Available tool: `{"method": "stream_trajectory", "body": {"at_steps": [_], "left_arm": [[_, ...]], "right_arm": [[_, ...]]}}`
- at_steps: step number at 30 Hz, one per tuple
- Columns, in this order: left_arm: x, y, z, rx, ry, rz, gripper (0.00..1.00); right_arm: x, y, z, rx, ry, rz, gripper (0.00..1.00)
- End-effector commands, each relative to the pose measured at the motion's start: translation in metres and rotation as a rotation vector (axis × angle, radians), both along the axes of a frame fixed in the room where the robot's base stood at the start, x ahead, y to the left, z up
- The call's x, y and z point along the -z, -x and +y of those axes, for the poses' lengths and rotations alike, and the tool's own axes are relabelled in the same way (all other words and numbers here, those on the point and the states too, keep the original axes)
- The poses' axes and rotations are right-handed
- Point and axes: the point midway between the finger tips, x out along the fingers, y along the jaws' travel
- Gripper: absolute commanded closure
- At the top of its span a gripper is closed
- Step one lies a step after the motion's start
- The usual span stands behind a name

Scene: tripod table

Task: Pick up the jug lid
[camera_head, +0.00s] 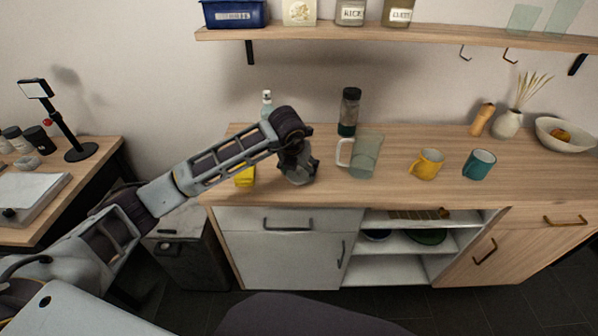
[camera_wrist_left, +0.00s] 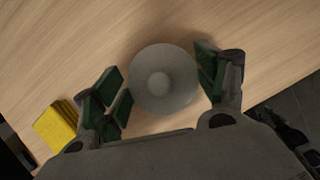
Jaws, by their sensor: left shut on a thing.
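The jug lid (camera_wrist_left: 163,80) is a round grey disc with a small knob in the middle, seen in the left wrist view. My left gripper (camera_wrist_left: 160,88) is shut on it, with green-padded fingers at its left and right sides. In the head view my left gripper (camera_head: 298,172) is over the counter's front part, left of the jug, and hides most of the lid. I cannot tell whether the lid touches the counter. The clear jug (camera_head: 366,156) stands upright with its handle to the left. My right gripper is not in view.
A yellow sponge-like block (camera_head: 244,177) lies left of my left gripper. A dark-topped jar (camera_head: 349,112) and a pump bottle (camera_head: 267,103) stand behind. A yellow mug (camera_head: 427,164) and a teal mug (camera_head: 479,163) stand right of the jug. A shelf (camera_head: 420,37) hangs above.

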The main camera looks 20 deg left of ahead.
Motion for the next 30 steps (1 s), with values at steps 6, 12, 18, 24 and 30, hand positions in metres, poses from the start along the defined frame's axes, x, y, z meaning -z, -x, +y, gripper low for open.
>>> {"method": "stream_trajectory", "body": {"at_steps": [6, 12, 18, 24, 30], "left_arm": [[-0.029, -0.001, 0.000, 0.000, 0.000, -0.004, 0.43], [-0.058, -0.001, 0.000, 0.000, 0.001, -0.003, 0.43], [-0.081, -0.001, 0.000, -0.001, 0.000, -0.002, 0.43], [-0.090, 0.000, 0.000, -0.001, 0.001, -0.001, 0.44], [-0.090, 0.000, 0.000, 0.000, 0.001, -0.001, 0.44]], "right_arm": [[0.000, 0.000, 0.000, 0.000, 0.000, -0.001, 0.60], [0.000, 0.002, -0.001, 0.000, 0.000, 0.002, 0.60], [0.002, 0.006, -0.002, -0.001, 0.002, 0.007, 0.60], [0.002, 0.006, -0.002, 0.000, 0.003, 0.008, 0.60], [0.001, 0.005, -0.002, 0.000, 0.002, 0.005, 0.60]]}}
